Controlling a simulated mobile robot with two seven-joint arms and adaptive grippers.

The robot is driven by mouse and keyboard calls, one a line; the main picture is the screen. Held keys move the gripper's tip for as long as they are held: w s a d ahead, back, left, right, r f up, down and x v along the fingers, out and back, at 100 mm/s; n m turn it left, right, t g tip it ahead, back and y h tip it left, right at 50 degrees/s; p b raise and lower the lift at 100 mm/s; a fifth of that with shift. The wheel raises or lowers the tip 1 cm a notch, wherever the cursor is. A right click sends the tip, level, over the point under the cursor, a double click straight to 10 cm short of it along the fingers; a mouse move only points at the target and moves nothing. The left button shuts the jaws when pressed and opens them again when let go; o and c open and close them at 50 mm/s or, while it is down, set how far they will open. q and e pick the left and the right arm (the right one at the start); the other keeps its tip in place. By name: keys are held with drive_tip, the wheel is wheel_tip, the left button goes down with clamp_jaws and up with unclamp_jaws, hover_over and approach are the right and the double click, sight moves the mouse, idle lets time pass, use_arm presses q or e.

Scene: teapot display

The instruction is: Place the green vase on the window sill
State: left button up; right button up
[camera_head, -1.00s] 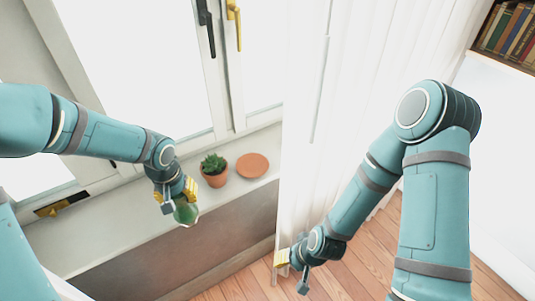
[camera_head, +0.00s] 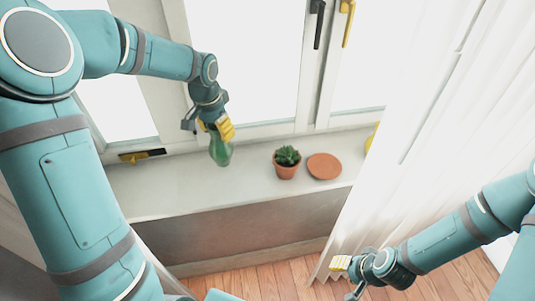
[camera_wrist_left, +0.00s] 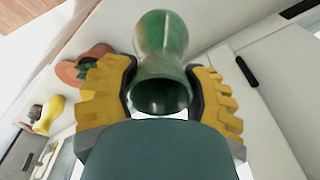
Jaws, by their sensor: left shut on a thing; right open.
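The green vase (camera_head: 220,152) is held by my left gripper (camera_head: 216,128), whose yellow fingers are shut around its upper part. In the head view the vase appears upright over the window sill (camera_head: 160,193), left of the potted plant. I cannot tell whether its base touches the sill. In the left wrist view the vase (camera_wrist_left: 162,35) sits between the two yellow fingers of the left gripper (camera_wrist_left: 165,92), its open mouth facing the camera. My right gripper (camera_head: 344,276) is open and empty, low near the curtain and floor.
A succulent in a terracotta pot (camera_head: 286,168) and a terracotta saucer (camera_head: 324,166) stand on the sill to the right. A yellow object (camera_head: 372,138) is partly hidden by the white curtain (camera_head: 415,130). The window frame is close behind the left gripper.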

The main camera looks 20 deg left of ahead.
sight(222, 154)
use_arm(q)
wheel_tip(222, 154, down, 10)
drive_tip(key=shift+w+f+b, duration=0.1)
drive_tip(key=shift+b, duration=0.65)
drive_tip(key=o, duration=1.4)
drive_tip(key=shift+f, duration=0.1)
drive_tip(key=shift+r, duration=0.4)
drive_tip(key=r, duration=0.3)
drive_tip(key=s+r+p, duration=0.1)
drive_tip(key=r, duration=0.7)
drive_tip(key=shift+s+a+r+p, duration=0.15)
drive_tip(key=shift+r+p, duration=0.1)
drive_tip(key=shift+p, duration=0.15)
